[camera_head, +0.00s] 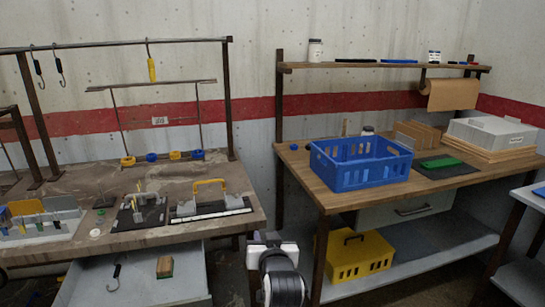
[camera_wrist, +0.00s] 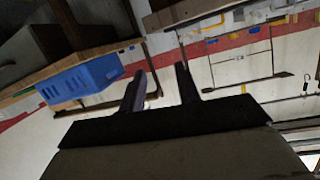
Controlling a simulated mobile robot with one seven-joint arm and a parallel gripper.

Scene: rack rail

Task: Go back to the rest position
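My gripper (camera_wrist: 161,72) shows in the wrist view with its two dark fingers spread apart and nothing between them. The wrist view is turned over, with the benches along the top of the picture. In the head view a white and black part of my arm (camera_head: 280,275) stands low at the bottom centre, in front of the gap between the two benches. The fingers cannot be made out there. No object is seen touching my gripper.
A blue crate (camera_head: 345,178) sits on the right wooden bench (camera_head: 315,186); a yellow crate (camera_head: 372,262) is on its lower shelf. The left bench (camera_head: 85,245) holds a rail frame (camera_head: 160,83), a yellow-handled tool (camera_head: 210,200) and a grey bin (camera_head: 62,212).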

